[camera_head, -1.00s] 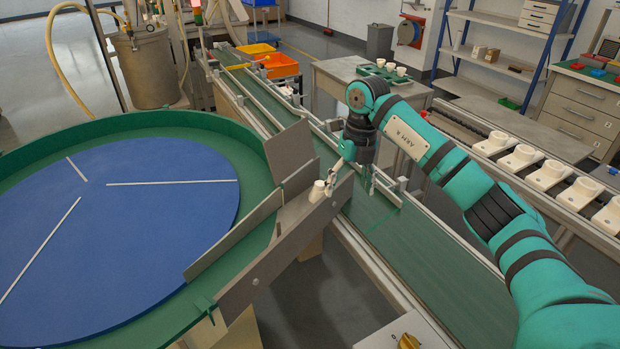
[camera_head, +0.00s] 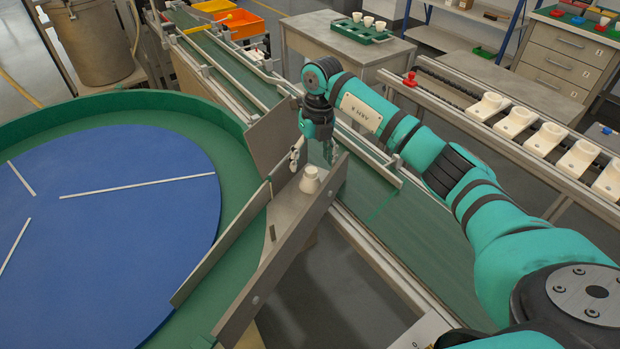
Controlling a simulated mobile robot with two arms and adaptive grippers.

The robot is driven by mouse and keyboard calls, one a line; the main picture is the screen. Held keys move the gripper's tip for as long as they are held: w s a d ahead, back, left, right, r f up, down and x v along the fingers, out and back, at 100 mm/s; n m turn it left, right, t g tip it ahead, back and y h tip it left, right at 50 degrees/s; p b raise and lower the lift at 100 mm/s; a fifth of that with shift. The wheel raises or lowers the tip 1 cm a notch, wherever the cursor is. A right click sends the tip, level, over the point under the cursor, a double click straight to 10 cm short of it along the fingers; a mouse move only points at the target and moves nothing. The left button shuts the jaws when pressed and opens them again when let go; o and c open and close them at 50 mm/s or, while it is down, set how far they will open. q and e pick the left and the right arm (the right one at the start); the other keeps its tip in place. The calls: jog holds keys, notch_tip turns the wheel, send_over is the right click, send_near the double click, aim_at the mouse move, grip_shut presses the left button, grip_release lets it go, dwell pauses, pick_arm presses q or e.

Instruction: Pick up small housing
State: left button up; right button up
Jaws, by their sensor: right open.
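The small housing (camera_head: 311,180), a white cup-like piece, stands on the grey chute (camera_head: 290,212) between the blue turntable and the green conveyor. My right gripper (camera_head: 313,158) is just behind and above it, pointing down, with its fingers spread. Nothing shows between the fingers, and the gripper appears apart from the housing. My left gripper is not in view.
The chute has raised side plates (camera_head: 268,137) close to the gripper. The green conveyor (camera_head: 400,225) runs behind it. White holders (camera_head: 549,139) line a rail at right. A green tray (camera_head: 361,32) with several white cups stands on a grey table. The blue turntable (camera_head: 110,220) is empty apart from white strips.

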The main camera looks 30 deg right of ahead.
aim_at(312, 170)
notch_tip(312, 170, down, 4)
jog(key=shift+f+p, duration=0.15)
jog(key=shift+p, duration=0.2)
jog(key=shift+a+f, duration=0.1)
jog(key=shift+f, duration=0.45)
jog(key=shift+c, duration=0.8)
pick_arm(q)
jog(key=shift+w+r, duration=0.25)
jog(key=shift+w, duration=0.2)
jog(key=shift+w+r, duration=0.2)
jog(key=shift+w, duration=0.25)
pick_arm(e)
jog(key=c, duration=0.8)
